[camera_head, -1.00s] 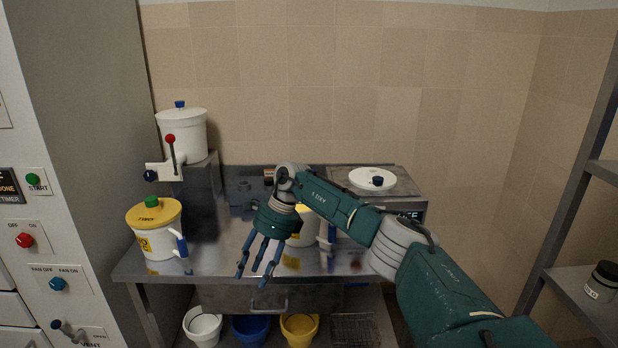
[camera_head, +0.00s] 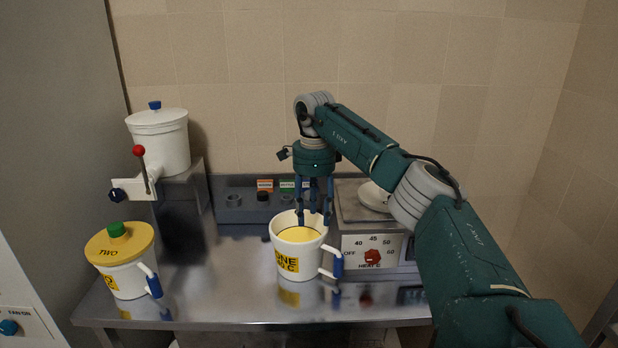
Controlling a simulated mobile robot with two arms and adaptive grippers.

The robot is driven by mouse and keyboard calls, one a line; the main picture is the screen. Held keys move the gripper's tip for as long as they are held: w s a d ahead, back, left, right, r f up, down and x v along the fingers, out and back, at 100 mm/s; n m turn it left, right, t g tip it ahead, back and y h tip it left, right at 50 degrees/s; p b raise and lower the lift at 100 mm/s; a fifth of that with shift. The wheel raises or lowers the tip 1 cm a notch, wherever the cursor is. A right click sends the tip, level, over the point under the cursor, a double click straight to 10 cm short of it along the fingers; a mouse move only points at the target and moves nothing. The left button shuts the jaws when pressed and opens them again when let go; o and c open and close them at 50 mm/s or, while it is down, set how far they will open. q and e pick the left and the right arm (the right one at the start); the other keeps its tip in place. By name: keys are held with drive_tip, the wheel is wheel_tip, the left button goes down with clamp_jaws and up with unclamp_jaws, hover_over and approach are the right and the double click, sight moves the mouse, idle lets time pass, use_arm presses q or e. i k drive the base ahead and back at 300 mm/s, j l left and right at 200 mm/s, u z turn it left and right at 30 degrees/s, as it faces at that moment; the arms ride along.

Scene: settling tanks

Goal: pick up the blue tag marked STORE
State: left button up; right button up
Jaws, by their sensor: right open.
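I cannot make out a blue tag marked STORE. At the back of the steel bench a grey rack (camera_head: 228,213) carries an orange tag (camera_head: 265,185) and a green tag (camera_head: 287,185) with small print. What stands right of the green tag is mostly hidden behind my right gripper (camera_head: 314,218). That gripper points down with its blue-grey fingers open and empty, in front of the rack. My left gripper is not in view.
Mug ONE holds something yellow, its handle to the right. A heater (camera_head: 355,246) with a red dial stands right, a white lid (camera_head: 374,196) on it. Jug TWO (camera_head: 128,279) and a white tank (camera_head: 162,143) with a red-knobbed lever stand left. The bench's front middle (camera_head: 222,290) is clear.

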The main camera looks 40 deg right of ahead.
sight(305, 187)
drive_tip(key=i+l, duration=0.95)
drive_tip(key=l, duration=0.25)
